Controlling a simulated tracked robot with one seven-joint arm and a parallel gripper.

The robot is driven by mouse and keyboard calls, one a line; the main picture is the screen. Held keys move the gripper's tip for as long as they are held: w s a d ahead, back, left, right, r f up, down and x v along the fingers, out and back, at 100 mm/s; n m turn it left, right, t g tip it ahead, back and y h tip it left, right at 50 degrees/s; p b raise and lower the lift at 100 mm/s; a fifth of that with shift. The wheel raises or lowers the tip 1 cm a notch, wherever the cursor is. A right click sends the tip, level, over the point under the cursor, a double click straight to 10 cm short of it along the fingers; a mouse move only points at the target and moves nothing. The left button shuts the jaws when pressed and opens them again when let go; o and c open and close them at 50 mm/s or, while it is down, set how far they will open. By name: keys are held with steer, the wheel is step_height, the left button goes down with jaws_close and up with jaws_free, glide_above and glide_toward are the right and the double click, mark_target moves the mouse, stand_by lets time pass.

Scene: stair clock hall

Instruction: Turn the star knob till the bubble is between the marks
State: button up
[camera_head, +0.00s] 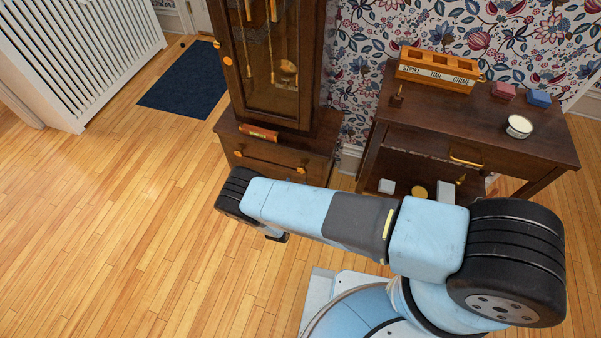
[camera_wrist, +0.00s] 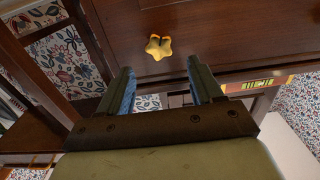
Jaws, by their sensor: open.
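A yellow star knob (camera_wrist: 158,47) shows in the wrist view on a dark brown wooden front. My gripper (camera_wrist: 160,66) is open and empty, its two fingers apart below the knob in the picture and not touching it. In the head view, orange knobs sit at the left (camera_head: 239,153) and right (camera_head: 300,169) of the clock's base; I cannot tell which is the one in the wrist view. A level (camera_head: 258,133) lies on the base, and it also shows in the wrist view (camera_wrist: 258,85). Its bubble and marks are too small to read.
The tall clock (camera_head: 275,70) stands on its base against the flowered wall. A side table (camera_head: 470,115) at right holds a labelled box (camera_head: 437,70), small blocks and a white bowl (camera_head: 519,126). A white radiator (camera_head: 80,50) and dark mat (camera_head: 185,80) are left. The left floor is free.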

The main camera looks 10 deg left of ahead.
mark_target(301, 171)
steer(key=w, duration=0.7)
steer(key=shift+w+d, duration=0.2)
steer(key=shift+d, duration=0.1)
steer(key=shift+c, duration=0.3)
steer(key=c, duration=0.9)
steer(key=shift+c, duration=0.2)
steer(key=shift+m, duration=0.3)
